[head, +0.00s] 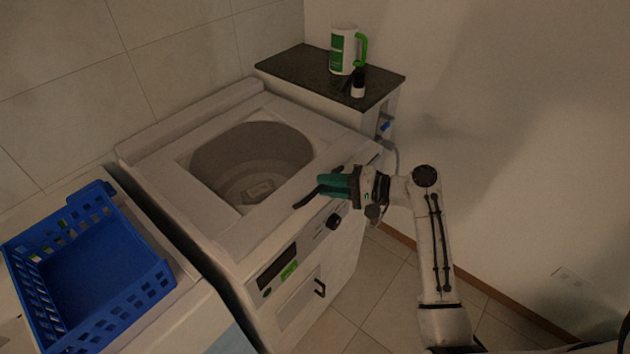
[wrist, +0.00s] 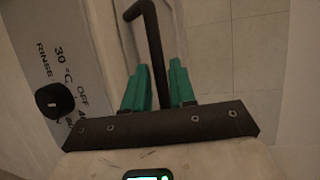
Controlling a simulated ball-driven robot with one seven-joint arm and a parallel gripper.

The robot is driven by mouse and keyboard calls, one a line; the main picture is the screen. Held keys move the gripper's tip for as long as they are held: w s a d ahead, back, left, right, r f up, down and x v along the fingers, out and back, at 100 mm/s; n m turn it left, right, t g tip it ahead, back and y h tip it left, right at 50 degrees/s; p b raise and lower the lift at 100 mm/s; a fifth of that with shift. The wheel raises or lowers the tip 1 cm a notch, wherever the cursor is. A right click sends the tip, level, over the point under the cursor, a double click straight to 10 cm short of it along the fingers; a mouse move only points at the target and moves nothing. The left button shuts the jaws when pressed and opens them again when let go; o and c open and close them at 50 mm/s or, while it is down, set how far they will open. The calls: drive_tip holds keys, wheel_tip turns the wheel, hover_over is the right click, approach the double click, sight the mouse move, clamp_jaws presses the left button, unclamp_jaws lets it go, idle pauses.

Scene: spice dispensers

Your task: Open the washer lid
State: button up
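The washer (head: 240,235) is a white top-loader on the left. Its round drum (head: 262,150) shows through the top; whether a clear lid covers it I cannot tell. A dark bar handle (head: 305,201) is at the front edge of the top. My gripper (head: 335,186), with teal fingers, is at this handle, level with the washer top. In the wrist view, the black handle (wrist: 153,45) runs between the two teal fingers of my gripper (wrist: 159,82). The fingers lie close on both sides of it; whether they press on it I cannot tell.
A blue basket (head: 95,275) stands left of the washer. A dark-topped cabinet (head: 300,68) behind at right bears a white-and-green jug (head: 343,52) and a small bottle (head: 358,88). A knob (head: 333,221) and a lower handle (head: 319,288) are on the washer front. Floor at right is clear.

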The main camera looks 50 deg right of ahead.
drive_tip(key=shift+x, duration=1.8)
drive_tip(key=shift+c, duration=0.4)
clamp_jaws()
